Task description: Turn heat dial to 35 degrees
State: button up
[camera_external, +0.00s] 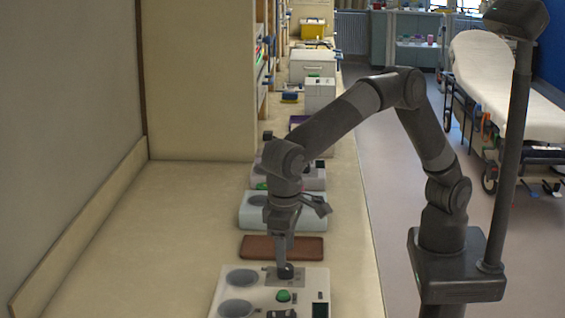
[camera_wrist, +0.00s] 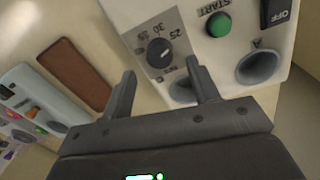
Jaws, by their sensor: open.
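The heat dial (camera_wrist: 159,53) is a round black knob on a grey plate with the numbers 25, 30 and 35 printed beside it. Its pointer setting is too small to read. It also shows in the external view (camera_external: 285,272), on top of the white device (camera_external: 317,278). My gripper (camera_wrist: 160,68) is open, pointing down at the dial. In the wrist view its two fingers reach toward either side of the knob, and I cannot tell whether they touch it. In the external view the gripper (camera_external: 284,262) is right over the dial and partly hides it.
The device has a green START button (camera_wrist: 218,25), an OFF switch (camera_wrist: 278,12) and round wells (camera_wrist: 259,66). A brown mat (camera_external: 282,247) lies behind it, then a pale blue device (camera_external: 250,222). The bench to the left (camera_external: 150,245) is clear.

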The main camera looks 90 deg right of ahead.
aim_at(285, 271)
jog(key=shift+d+f, duration=0.1)
jog(key=shift+f, duration=2.1)
jog(key=c, duration=1)
jog(key=shift+o, duration=0.2)
